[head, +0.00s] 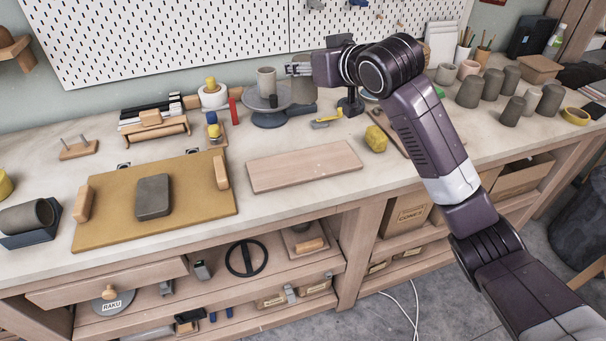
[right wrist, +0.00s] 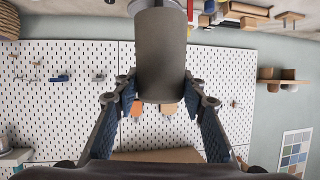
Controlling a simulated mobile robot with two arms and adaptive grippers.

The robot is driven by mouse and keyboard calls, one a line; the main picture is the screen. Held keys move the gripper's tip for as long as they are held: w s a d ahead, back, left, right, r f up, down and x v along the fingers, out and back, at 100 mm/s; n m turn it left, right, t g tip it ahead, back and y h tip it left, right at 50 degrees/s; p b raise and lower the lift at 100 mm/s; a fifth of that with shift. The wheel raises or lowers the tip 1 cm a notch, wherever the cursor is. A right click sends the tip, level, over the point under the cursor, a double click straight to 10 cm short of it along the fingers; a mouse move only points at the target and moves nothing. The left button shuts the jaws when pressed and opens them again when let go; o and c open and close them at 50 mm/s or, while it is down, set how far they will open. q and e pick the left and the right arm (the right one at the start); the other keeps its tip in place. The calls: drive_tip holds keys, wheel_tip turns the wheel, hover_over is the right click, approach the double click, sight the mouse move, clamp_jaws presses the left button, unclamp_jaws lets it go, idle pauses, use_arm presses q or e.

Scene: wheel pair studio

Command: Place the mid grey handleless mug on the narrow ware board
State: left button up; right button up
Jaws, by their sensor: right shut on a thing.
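The mid grey handleless mug (head: 266,80) is upright at the grey turntable wheel (head: 271,118) near the pegboard; I cannot tell whether its base touches the wheel head. My right gripper (head: 290,70) reaches it from the right and is shut on it. In the right wrist view the mug (right wrist: 162,60) appears inverted between the two fingers (right wrist: 162,95). The narrow ware board (head: 303,166), a bare pale wooden plank, lies flat near the bench's front edge. My left gripper is not in view.
A tan work board (head: 115,205) with a grey block (head: 153,197) is left. Several dark grey cups (head: 469,92) stand at the right.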

sight(310, 101)
drive_tip(key=f, duration=0.5)
drive_tip(key=f+p, duration=0.1)
drive_tip(key=f, duration=0.2)
drive_tip(key=shift+w+f, duration=0.25)
drive_tip(key=shift+w, duration=0.05)
wheel_tip(310, 101, down, 11)
drive_tip(key=shift+s+r+p, duration=0.1)
drive_tip(key=shift+r+p, duration=0.1)
drive_tip(key=shift+p, duration=0.25)
drive_tip(key=shift+f, duration=0.35)
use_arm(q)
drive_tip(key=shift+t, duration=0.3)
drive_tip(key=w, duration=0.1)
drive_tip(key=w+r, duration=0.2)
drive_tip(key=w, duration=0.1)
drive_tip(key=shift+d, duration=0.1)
use_arm(e)
drive_tip(key=shift+f, duration=0.1)
drive_tip(key=o, duration=1.4)
drive_tip(key=shift+f, duration=0.15)
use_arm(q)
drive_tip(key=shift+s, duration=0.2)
